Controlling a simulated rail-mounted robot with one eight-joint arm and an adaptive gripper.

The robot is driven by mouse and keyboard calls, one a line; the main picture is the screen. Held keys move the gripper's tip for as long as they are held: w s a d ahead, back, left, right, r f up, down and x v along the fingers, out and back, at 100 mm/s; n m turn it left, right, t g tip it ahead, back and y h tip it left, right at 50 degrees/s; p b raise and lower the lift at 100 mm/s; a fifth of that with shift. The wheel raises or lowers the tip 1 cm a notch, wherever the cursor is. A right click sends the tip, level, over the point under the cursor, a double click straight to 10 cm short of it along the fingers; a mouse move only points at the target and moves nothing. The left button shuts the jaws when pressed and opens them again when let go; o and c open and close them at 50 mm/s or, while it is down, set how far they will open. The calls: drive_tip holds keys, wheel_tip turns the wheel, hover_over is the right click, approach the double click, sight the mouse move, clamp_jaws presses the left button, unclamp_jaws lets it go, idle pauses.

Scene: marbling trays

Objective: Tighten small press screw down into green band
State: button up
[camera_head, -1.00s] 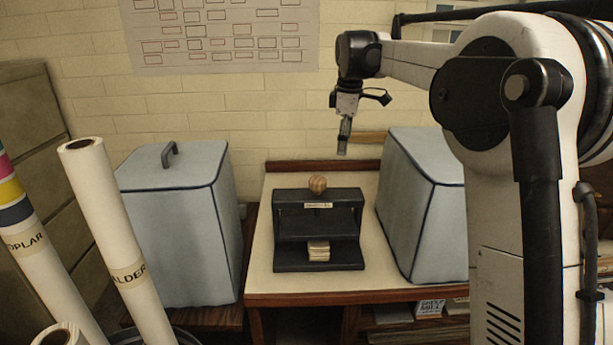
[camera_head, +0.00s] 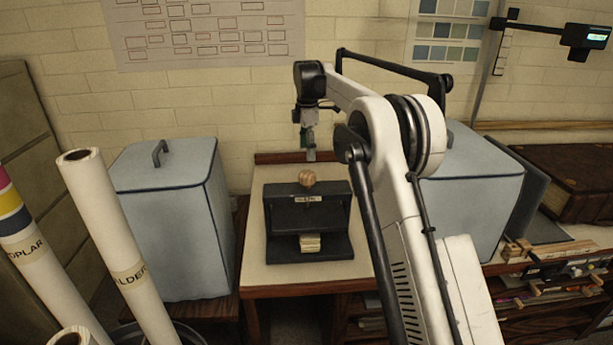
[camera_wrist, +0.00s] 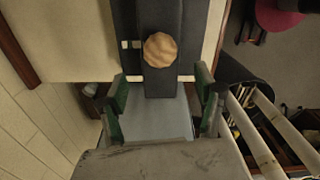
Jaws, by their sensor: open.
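The small dark press (camera_head: 335,249) stands on a pale-topped table between two grey-blue covered boxes. A round wooden knob (camera_head: 307,178) sits on its top, and a light stack of sheets (camera_head: 311,243) lies in its lower opening. My gripper (camera_head: 311,155) hangs above and behind the knob, apart from it. In the wrist view the open, empty gripper (camera_wrist: 162,100) shows green-lined fingers spread wide, with the knob (camera_wrist: 160,50) ahead of them. A small pale plate (camera_wrist: 131,44) lies beside the knob. I cannot make out a green band.
A covered box (camera_head: 172,225) stands left of the press and another (camera_head: 475,185) to its right, behind my arm. Tall paper rolls (camera_head: 115,230) stand at the front left. A large brown book (camera_head: 575,180) lies at the right. The tabletop (camera_head: 255,270) around the press is clear.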

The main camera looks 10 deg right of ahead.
sight(307, 173)
wheel_tip(307, 173, down, 10)
drive_tip(key=shift+f+p, duration=0.15)
drive_tip(key=shift+p, duration=0.35)
drive_tip(key=c, duration=1.2)
drive_tip(key=shift+o, duration=0.2)
drive_tip(key=shift+m, duration=0.3)
